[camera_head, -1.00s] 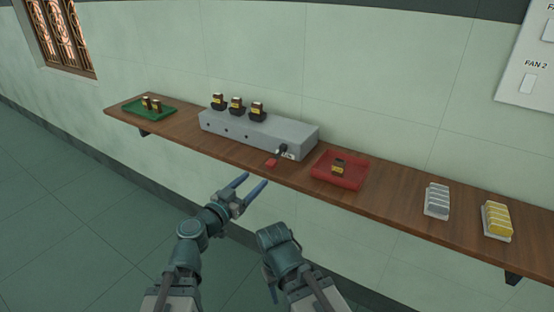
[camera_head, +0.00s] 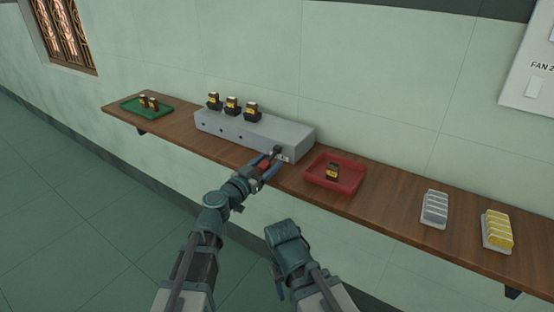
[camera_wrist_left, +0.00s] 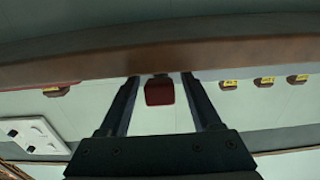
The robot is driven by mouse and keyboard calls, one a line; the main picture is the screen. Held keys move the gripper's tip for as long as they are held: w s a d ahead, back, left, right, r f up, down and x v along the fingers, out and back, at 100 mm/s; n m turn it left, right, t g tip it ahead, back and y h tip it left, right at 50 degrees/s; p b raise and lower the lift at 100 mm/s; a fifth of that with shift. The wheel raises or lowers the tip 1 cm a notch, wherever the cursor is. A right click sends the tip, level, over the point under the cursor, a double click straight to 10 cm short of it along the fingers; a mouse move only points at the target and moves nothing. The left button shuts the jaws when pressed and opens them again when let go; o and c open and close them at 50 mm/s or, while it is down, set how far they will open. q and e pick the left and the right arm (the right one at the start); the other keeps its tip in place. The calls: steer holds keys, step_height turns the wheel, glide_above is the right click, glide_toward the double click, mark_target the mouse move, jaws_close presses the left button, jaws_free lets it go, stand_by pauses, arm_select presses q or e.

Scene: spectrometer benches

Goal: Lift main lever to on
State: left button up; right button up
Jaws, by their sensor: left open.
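The main lever is on the right end of the grey instrument box, with a dark pivot and a red grip (camera_head: 263,165) tilted down toward the shelf's front edge. My left gripper (camera_head: 268,167) is open, its fingers on either side of the red grip. In the left wrist view the red grip (camera_wrist_left: 159,91) shows between the two spread fingers, with gaps at both sides. The fingers partly hide the lever in the head view. My right arm is folded at the lower middle; its fingers do not show.
The grey box (camera_head: 225,130) carries several black-and-gold pieces on top. A red tray (camera_head: 350,185) stands close to its right, a green tray (camera_head: 130,108) at the left. Grey (camera_head: 434,207) and yellow (camera_head: 497,230) racks sit further right on the wooden shelf (camera_head: 395,205).

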arm_select(q)
steer(key=shift+x, duration=0.85)
steer(key=shift+a, duration=0.1)
steer(key=shift+c, duration=0.2)
jaws_close()
steer(key=shift+s, duration=0.1)
stand_by(0.4)
